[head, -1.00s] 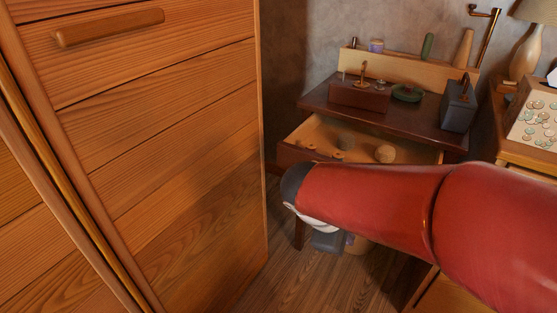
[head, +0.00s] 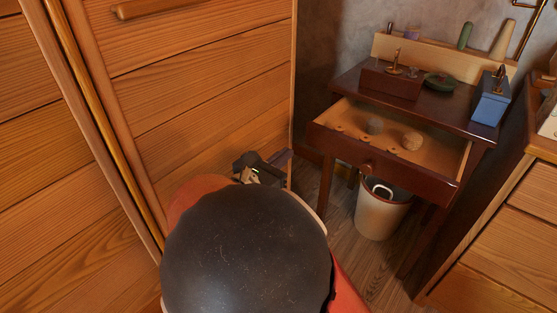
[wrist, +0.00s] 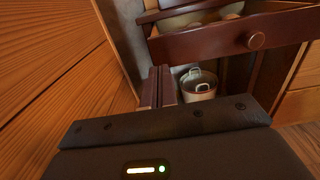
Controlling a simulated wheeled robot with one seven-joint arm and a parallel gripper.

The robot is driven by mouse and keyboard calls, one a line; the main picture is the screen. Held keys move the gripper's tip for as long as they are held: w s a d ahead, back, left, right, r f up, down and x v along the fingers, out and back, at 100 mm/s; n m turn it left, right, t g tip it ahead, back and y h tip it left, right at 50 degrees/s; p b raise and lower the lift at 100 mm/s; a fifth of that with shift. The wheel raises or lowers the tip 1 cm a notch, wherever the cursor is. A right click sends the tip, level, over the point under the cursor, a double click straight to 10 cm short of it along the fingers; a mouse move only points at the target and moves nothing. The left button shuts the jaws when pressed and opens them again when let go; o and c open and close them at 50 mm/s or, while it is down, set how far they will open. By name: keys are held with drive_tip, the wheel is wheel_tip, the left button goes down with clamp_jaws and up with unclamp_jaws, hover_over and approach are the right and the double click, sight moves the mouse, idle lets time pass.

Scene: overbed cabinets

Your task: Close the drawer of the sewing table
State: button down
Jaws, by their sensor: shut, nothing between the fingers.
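The sewing table (head: 440,104) is dark wood and stands at the back right in the head view. Its drawer (head: 384,164) is pulled out, with a round wooden knob (head: 368,167) on its front and several small items inside. The drawer front (wrist: 205,42) and knob (wrist: 255,40) also show in the wrist view, above and to the right of the fingers. My gripper (wrist: 157,85) is shut and empty, its fingers apart from the drawer. In the head view my gripper (head: 282,158) is left of the drawer, beside the wooden cabinet, partly hidden by my arm.
A wooden cabinet (head: 215,85) rises close on the left. A white bin (head: 380,215) stands on the floor under the drawer. Another wooden drawer unit (head: 510,240) stands at right. A blue box (head: 490,100) and other items are on the tabletop.

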drive_tip(key=x, duration=0.9)
drive_tip(key=shift+w+d, duration=0.2)
drive_tip(key=shift+w, duration=0.05)
drive_tip(key=b, duration=0.3)
approach(342, 119)
drive_tip(key=w+d+r, duration=0.1)
drive_tip(key=w, duration=0.1)
drive_tip(key=w+d+r, duration=0.3)
drive_tip(key=w+d, duration=0.1)
drive_tip(key=w, duration=0.1)
drive_tip(key=shift+w+d+r, duration=0.1)
drive_tip(key=shift+d+r, duration=0.1)
drive_tip(key=shift+r, duration=0.05)
drive_tip(key=shift+w+d, duration=0.3)
drive_tip(key=shift+w, duration=0.15)
drive_tip(key=shift+r, duration=0.2)
drive_tip(key=shift+d+r, duration=0.1)
drive_tip(key=shift+r, duration=0.05)
